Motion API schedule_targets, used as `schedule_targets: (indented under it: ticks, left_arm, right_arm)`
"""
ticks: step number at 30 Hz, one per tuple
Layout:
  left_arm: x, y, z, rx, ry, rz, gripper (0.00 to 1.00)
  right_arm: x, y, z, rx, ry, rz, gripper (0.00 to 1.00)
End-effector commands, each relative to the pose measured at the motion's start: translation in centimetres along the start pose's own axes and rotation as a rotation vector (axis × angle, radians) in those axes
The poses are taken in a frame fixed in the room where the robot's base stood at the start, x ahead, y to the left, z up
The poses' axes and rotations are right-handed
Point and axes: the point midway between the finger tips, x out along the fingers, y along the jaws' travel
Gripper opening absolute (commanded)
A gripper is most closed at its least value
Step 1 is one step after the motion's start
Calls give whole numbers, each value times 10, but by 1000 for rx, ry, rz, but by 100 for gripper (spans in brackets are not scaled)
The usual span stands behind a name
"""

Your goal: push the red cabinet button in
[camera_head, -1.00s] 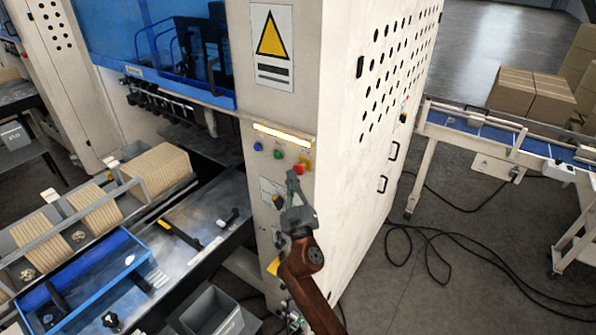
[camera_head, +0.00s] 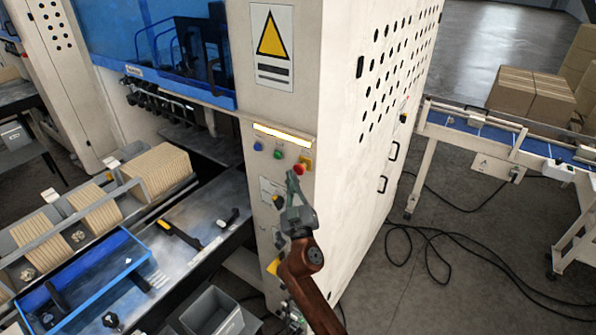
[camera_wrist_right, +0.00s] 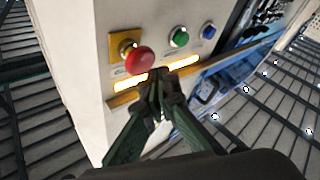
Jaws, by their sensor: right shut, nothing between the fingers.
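The red button (camera_head: 300,169) is a mushroom head on a yellow plate on the cabinet's (camera_head: 341,110) front face, below a lit strip. My right gripper (camera_head: 291,175) is shut and empty, its fingertips just below and left of the red button in the head view. In the right wrist view the red button (camera_wrist_right: 139,60) stands out from its yellow plate, just beyond the closed fingertips (camera_wrist_right: 158,75) and a little to their left. Whether the fingertips touch it, I cannot tell. My left gripper is not in view.
A green button (camera_head: 278,153) and a blue button (camera_head: 257,146) sit left of the red one. A warning sign (camera_head: 271,47) is above. A blue tray (camera_head: 128,236) and stacked cardboard (camera_head: 157,173) lie at left. A conveyor (camera_head: 540,146) stands at right, with cables on the floor.

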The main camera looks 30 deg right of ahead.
Motion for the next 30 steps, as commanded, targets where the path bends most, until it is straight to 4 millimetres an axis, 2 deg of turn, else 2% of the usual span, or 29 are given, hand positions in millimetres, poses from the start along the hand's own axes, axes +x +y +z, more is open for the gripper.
schedule_targets:
  ticks: [30]
  left_arm:
    - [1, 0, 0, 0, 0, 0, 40]
  right_arm:
    - [6, 5, 5, 0, 0, 0, 0]
